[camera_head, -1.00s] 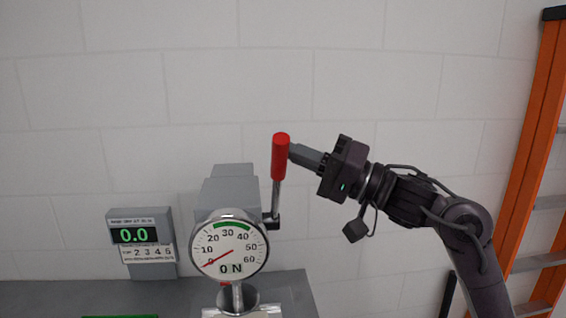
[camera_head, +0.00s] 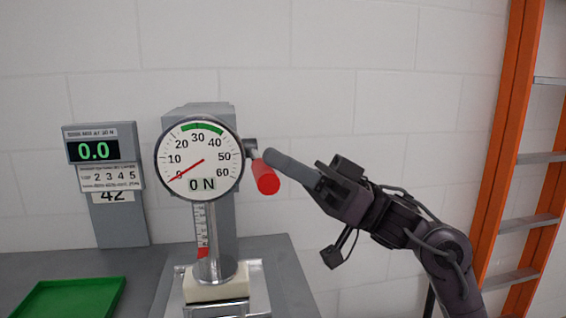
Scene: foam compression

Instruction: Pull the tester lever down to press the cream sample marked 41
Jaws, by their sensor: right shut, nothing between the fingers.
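The tester (camera_head: 224,215) is a grey column with a round dial (camera_head: 199,160) reading 0 N. Its lever has a red handle (camera_head: 265,178) that points toward the camera at the dial's right. My right gripper (camera_head: 272,157) is shut and empty, its fingertips beside the upper right of the handle; I cannot tell if they touch it. A metal plunger (camera_head: 215,269) stands at or just over the cream sample (camera_head: 216,289) on the tester's base. The sample's number is not readable. My left gripper is not in view.
A display box (camera_head: 101,152) at the left shows 0.0, with a 42 label below it. A green tray (camera_head: 70,298) lies on the grey bench (camera_head: 275,262). An orange ladder (camera_head: 508,160) stands at the right.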

